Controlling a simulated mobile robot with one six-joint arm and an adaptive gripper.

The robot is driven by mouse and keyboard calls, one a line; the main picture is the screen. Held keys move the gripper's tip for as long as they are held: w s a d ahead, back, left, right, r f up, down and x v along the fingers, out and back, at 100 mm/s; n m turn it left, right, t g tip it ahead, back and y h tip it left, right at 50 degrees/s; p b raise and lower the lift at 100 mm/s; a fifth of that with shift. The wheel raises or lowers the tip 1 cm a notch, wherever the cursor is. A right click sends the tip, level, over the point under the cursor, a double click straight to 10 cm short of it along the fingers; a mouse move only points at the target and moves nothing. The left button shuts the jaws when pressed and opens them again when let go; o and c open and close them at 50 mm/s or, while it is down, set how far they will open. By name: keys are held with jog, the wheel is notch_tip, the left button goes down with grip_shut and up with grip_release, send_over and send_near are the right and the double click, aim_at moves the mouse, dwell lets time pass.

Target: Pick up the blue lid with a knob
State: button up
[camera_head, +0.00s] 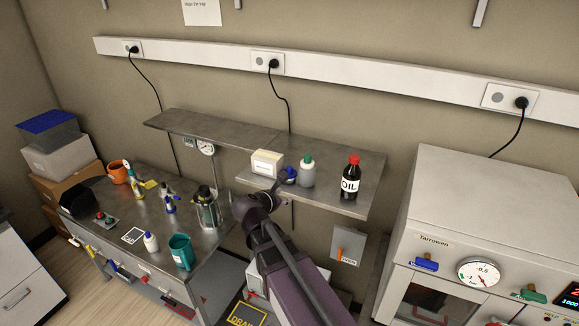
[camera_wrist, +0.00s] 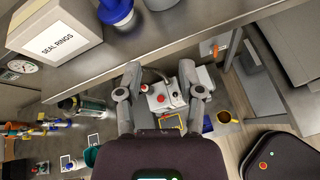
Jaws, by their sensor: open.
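The lid is beyond the fingertips, up and left.
The white seal-rings box (camera_head: 266,163) stands left of the lid. The shelf's front edge (camera_wrist: 150,52) crosses near the fingertips. A vacuum oven (camera_head: 490,215) stands right.

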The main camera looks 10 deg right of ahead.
aim_at(288, 169)
jog(key=w+a+r+n+t+p, duration=0.1)
jog(key=w+a+r+n+t, duration=0.1)
jog(key=a+r+n, duration=0.1)
jog(key=shift+a+r+n, duration=0.15)
jog(key=shift+r+n, duration=0.65)
jog(key=shift+r, duration=0.05)
jog(key=b+x, duration=0.2)
jog(key=x, duration=0.5)
jog(key=shift+w, duration=0.1)
jog(key=shift+w+d+f, duration=0.15)
jog(key=shift+w+d, duration=0.35)
jog(key=shift+b+x, duration=0.85)
jog(key=shift+x, duration=1.8)
jog(key=shift+d, duration=0.1)
jog(key=shift+s, duration=0.1)
